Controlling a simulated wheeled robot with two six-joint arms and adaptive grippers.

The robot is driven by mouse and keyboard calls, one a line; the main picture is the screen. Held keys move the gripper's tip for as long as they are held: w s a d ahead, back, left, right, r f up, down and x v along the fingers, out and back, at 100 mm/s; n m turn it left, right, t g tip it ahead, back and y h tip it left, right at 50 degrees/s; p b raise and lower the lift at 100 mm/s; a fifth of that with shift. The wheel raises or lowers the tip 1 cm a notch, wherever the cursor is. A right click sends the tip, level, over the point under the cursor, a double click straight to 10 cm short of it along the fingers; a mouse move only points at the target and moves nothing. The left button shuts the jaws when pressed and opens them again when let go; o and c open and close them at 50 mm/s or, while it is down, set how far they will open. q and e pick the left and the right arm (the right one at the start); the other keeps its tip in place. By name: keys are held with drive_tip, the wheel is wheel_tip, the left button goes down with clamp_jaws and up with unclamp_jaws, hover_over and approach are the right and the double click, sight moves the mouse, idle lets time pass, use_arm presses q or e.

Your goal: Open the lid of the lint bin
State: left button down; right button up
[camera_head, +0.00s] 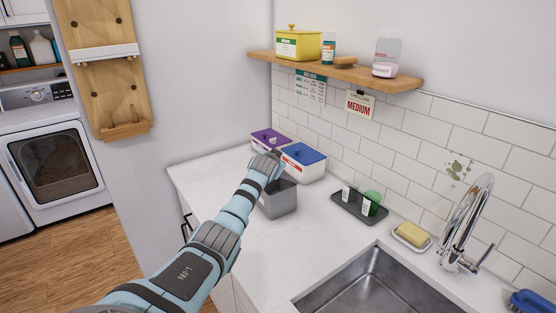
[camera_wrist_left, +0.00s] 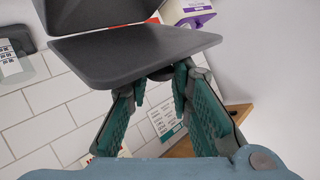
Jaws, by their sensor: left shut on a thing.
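The grey lint bin (camera_head: 280,203) stands on the white counter, in front of the white boxes. My left arm covers its left side and part of its top. My left gripper (camera_head: 272,155) is above the bin's back, near the boxes. In the left wrist view a dark grey flat panel (camera_wrist_left: 135,50), likely the bin's lid, fills the top. The left gripper's teal-padded fingers (camera_wrist_left: 162,78) come together on a small dark part at the panel's edge and are shut on it. How far the lid is raised is hard to tell. My right gripper is in neither view.
A purple-lidded box (camera_head: 268,138) and a blue-lidded box (camera_head: 304,160) stand close behind the bin. A dark tray (camera_head: 350,212) with small containers lies to the right, before the sink (camera_head: 375,285) and faucet (camera_head: 470,215). A wooden shelf (camera_head: 350,72) hangs above.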

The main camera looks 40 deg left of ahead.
use_arm(q)
drive_tip(key=shift+r, duration=0.1)
drive_tip(key=c, duration=1.5)
unclamp_jaws()
drive_tip(key=shift+o, duration=0.2)
drive_tip(key=shift+s, duration=0.1)
drive_tip(key=v, duration=1.2)
drive_tip(key=shift+d, duration=0.1)
drive_tip(key=shift+d, duration=0.1)
